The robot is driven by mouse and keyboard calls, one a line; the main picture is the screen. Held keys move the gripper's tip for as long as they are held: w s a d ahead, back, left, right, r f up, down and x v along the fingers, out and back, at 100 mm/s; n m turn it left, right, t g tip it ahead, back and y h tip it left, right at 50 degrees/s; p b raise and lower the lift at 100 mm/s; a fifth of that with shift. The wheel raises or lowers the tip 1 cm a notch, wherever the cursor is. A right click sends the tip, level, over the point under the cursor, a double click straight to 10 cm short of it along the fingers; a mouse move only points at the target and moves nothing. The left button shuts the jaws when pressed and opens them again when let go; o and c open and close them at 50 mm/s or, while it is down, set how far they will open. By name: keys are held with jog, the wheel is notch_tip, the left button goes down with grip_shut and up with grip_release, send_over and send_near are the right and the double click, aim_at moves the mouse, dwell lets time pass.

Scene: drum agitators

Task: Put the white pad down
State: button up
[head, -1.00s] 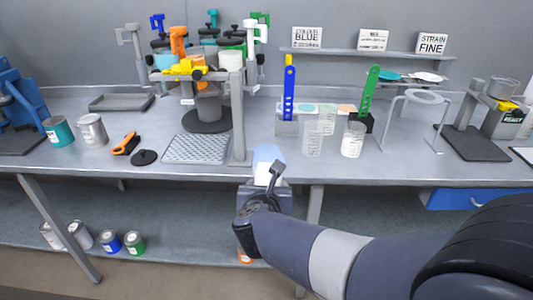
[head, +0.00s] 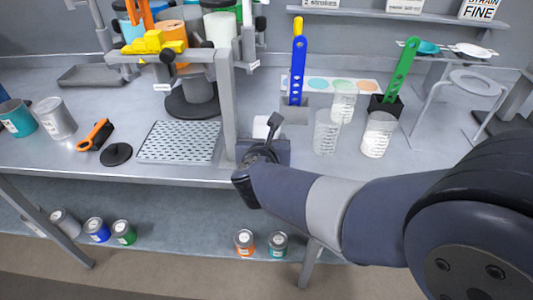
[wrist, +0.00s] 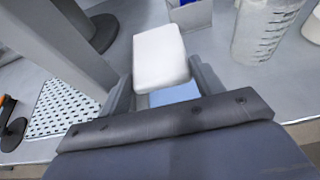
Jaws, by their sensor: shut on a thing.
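The white pad (wrist: 160,58) is held between the fingers of my gripper (wrist: 163,88) in the wrist view. A light blue patch shows just below the pad, between the fingers. In the head view my gripper (head: 262,135) is at the front edge of the bench, right of the grey post, and the pad (head: 262,127) shows partly above it. The pad appears above the bench top (head: 345,172). Whether it touches the surface cannot be told.
A perforated tray (head: 180,142) lies left of the grey post (head: 226,100). Clear cups (head: 327,132) stand to the right. A blue strip tool (head: 297,70) stands in a holder behind my gripper. Some bench top near the front edge is clear.

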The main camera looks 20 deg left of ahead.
notch_tip(320, 180, down, 8)
jog(key=shift+r+b, duration=0.15)
jog(key=shift+b, duration=0.6)
jog(key=shift+f+b, duration=0.25)
jog(key=shift+b, duration=0.1)
jog(key=o, duration=1)
jog(key=shift+s+r, duration=0.1)
jog(key=shift+r, duration=0.1)
jog(key=shift+r+p, duration=0.2)
jog(key=shift+p, duration=0.25)
jog(key=v, duration=1.1)
jog(key=shift+s+d, duration=0.15)
jog(key=shift+s, duration=0.3)
dwell(1.1)
